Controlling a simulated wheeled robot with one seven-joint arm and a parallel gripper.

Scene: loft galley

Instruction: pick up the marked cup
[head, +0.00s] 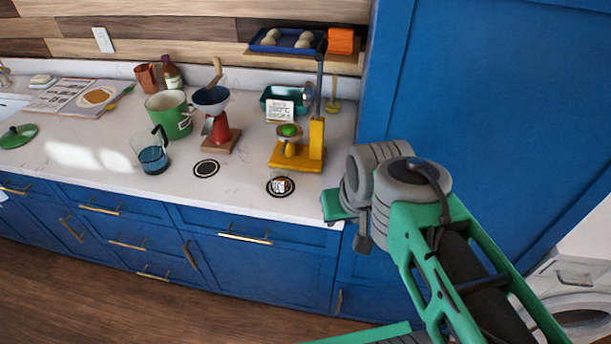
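Several cup-like things stand on the white counter (95,190). A clear cup with blue in its lower part and a dark handle (152,158) stands near the middle left. A large green mug (165,115) stands behind it. A brown-orange mug (146,77) is at the back. A small pale and reddish item (281,185) is on a black-ringed round spot near the front edge; it is too small to tell whether it is a cup. My arm fills the right side; no gripper fingers show.
A tall blue cabinet (480,90) bounds the right.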

